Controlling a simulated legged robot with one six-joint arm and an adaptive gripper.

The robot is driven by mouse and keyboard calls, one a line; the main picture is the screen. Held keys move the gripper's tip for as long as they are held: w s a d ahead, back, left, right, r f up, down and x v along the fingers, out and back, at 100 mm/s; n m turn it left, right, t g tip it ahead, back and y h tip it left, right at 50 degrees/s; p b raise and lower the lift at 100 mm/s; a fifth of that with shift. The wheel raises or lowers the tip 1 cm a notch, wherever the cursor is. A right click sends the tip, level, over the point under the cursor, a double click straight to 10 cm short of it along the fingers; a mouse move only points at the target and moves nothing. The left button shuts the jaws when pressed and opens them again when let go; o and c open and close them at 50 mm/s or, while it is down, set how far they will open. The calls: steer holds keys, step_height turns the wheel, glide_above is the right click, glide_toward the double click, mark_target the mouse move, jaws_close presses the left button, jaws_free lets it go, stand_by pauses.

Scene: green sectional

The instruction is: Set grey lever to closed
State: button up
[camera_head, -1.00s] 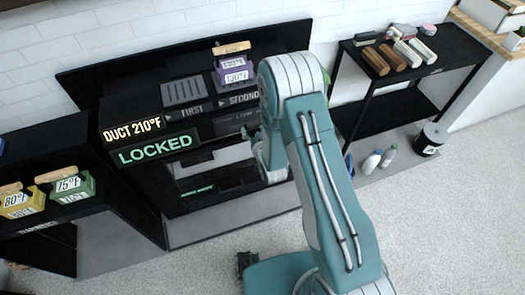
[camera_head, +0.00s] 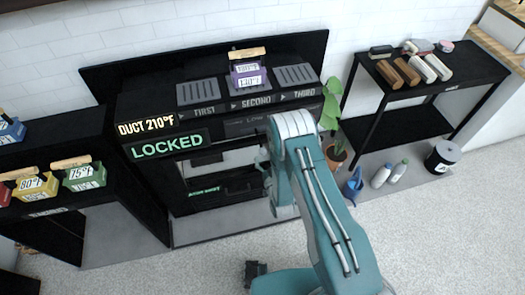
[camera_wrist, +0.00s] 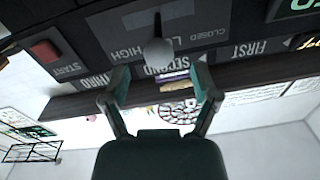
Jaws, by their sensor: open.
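The grey lever (camera_wrist: 158,51) shows in the wrist view as a rounded knob on a dark panel marked CLOSED, LOW and HIGH. The picture is upside down there. My gripper (camera_wrist: 160,82) is open, with its two fingers spread on either side below the knob. The knob lies just beyond the fingertips, roughly centred between them, and nothing is held. In the head view my arm covers the lever and most of my gripper. The dark machine there has a lit LOCKED sign (camera_head: 168,145).
A red START button (camera_wrist: 45,50) sits on the same panel. A plant (camera_head: 333,110), blue watering can (camera_head: 353,185) and bottles (camera_head: 382,175) stand to the right.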

mark_target(263, 151)
steer(key=shift+x, duration=2.05)
jaws_close()
